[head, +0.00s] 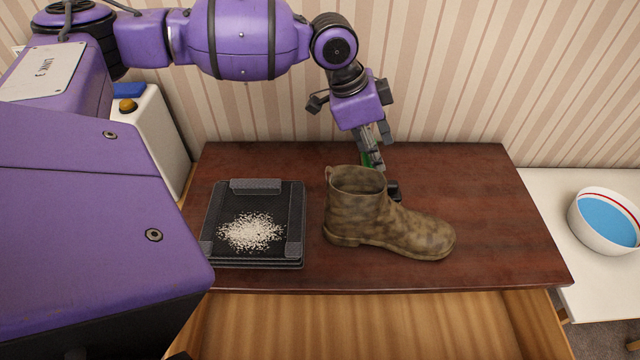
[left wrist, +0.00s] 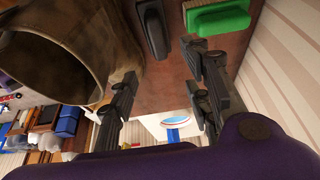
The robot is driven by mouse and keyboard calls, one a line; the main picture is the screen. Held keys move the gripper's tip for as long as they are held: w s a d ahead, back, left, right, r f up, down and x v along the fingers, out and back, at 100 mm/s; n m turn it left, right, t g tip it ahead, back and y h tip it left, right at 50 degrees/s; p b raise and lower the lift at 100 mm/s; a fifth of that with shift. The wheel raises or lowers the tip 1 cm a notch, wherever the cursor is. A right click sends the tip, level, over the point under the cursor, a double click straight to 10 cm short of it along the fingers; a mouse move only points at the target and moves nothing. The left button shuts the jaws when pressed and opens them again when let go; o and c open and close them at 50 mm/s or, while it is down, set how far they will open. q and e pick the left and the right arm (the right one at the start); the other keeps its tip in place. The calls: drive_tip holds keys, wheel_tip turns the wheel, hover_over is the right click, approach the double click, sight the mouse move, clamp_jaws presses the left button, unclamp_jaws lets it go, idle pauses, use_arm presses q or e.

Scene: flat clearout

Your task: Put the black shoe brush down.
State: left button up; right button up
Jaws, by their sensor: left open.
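The black shoe brush (head: 394,189) is on the dark wooden table top (head: 480,190), just behind the boot, which partly hides it. It also shows in the left wrist view (left wrist: 153,27), lying at the top centre beside a green brush (left wrist: 220,17). My left gripper (head: 374,158) points down behind the boot. In the left wrist view its two fingers (left wrist: 160,92) are spread with nothing between them, and the black brush lies beyond them, apart from the fingers. My right gripper is in neither view.
A mottled brown boot (head: 385,225) stands upright close in front of the gripper. Left of it is a black folder-like item (head: 215,215) with pale grains on top. The table's right side is clear. A white bowl (head: 600,240) with blue inside stands on the white surface at right.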

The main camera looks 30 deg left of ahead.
use_arm(q)
wheel_tip(320, 180, down, 7)
drive_tip(key=shift+s+r, duration=0.1)
drive_tip(key=shift+x, duration=3.55)
drive_tip(key=c, duration=1.1)
drive_tip(key=shift+r, duration=0.15)
wheel_tip(320, 180, up, 10)
drive_tip(key=shift+f, duration=0.2)
drive_tip(key=shift+r, duration=0.1)
